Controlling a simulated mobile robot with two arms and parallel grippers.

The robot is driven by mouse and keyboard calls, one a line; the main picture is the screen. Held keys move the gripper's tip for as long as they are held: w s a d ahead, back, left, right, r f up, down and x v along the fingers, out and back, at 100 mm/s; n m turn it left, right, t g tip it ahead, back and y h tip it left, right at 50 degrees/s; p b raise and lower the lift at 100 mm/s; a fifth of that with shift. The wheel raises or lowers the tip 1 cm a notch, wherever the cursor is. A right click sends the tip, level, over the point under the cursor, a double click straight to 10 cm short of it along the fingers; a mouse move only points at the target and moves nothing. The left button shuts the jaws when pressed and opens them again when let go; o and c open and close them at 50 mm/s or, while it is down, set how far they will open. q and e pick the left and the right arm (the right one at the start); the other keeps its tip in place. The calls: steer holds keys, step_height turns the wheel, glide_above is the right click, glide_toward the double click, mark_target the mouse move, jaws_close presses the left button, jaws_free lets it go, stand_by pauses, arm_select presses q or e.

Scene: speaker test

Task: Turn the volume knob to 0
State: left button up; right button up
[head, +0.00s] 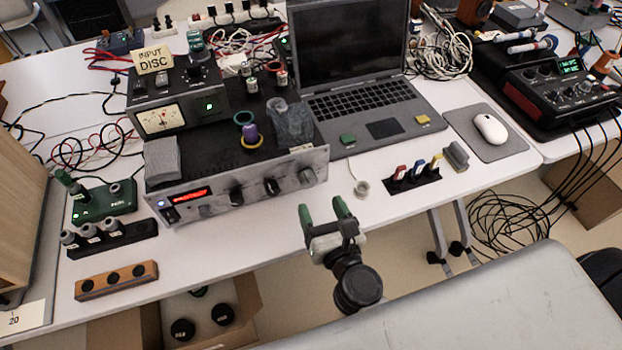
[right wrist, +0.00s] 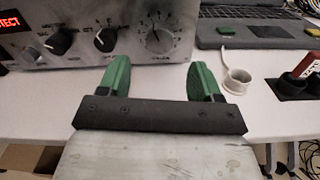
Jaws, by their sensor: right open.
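The silver amplifier (head: 240,187) stands near the table's front edge with a red display and a row of knobs on its face. My right gripper (head: 323,210) is open and empty, in front of and below that knob. In the right wrist view its green fingers (right wrist: 160,80) are spread apart, clear of the panel. My left gripper is not in view.
Two black knobs (right wrist: 105,39) (right wrist: 60,41) sit left of the dial. A laptop (head: 385,110) stands behind right. A white tape roll (right wrist: 237,80) and a black holder with coloured items (head: 412,180) lie right of the gripper.

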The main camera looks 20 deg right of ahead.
mark_target(310, 183)
steer(key=w+p, duration=0.1)
steer(key=w, duration=0.5)
steer(key=shift+w+a, duration=0.1)
steer(key=shift+w, duration=0.05)
steer(key=shift+c, duration=0.3)
steer(key=c, duration=0.9)
